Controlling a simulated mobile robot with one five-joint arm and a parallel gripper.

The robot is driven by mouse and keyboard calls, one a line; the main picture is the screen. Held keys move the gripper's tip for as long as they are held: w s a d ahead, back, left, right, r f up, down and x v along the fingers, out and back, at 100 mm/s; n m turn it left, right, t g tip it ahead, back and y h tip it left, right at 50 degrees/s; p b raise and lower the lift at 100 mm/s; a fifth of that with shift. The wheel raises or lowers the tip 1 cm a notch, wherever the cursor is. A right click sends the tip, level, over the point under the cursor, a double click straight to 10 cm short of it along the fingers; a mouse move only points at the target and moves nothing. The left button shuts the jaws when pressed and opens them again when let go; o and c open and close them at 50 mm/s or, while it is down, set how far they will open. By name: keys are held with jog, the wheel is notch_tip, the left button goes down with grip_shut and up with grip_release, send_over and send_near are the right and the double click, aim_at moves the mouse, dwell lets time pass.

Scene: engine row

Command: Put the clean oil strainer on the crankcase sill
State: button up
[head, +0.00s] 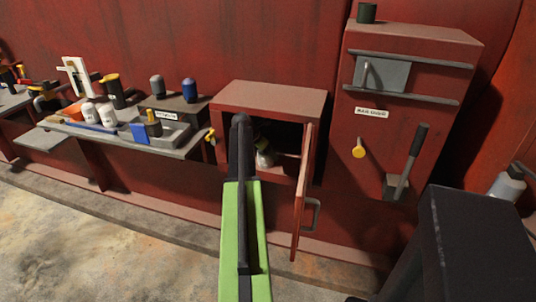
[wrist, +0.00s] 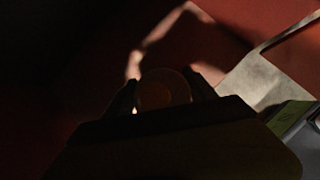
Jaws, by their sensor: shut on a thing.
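The crankcase appears as a red box (head: 265,100) with its door (head: 304,195) swung open to the right. My arm reaches toward the opening and hides part of it. My gripper (wrist: 162,95) is dark in the wrist view and is shut on a round, rimmed thing (wrist: 158,93), which looks like the oil strainer. Shade hides whether it is clean. In the head view a small pale thing (head: 265,156) shows in the opening beside my arm; I cannot tell if it is the held one. The sill is mostly hidden or dark.
A shelf (head: 190,149) at left holds white bottles (head: 108,115), a blue block (head: 141,133) and other parts. A red panel (head: 400,110) with a lever (head: 412,160) and yellow knob (head: 358,148) stands right of the door. A dark block (head: 485,240) fills the lower right.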

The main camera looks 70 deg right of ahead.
jog(key=o, duration=1.7)
jog(key=shift+r, duration=0.1)
jog(key=shift+w+a+r+p, duration=0.35)
jog(key=shift+a+r+p, duration=0.3)
jog(key=shift+a+p, duration=0.15)
jog(key=w+a, duration=0.5)
jog(key=a, duration=0.4)
jog(key=shift+w+a+f, duration=0.15)
jog(key=shift+w, duration=0.2)
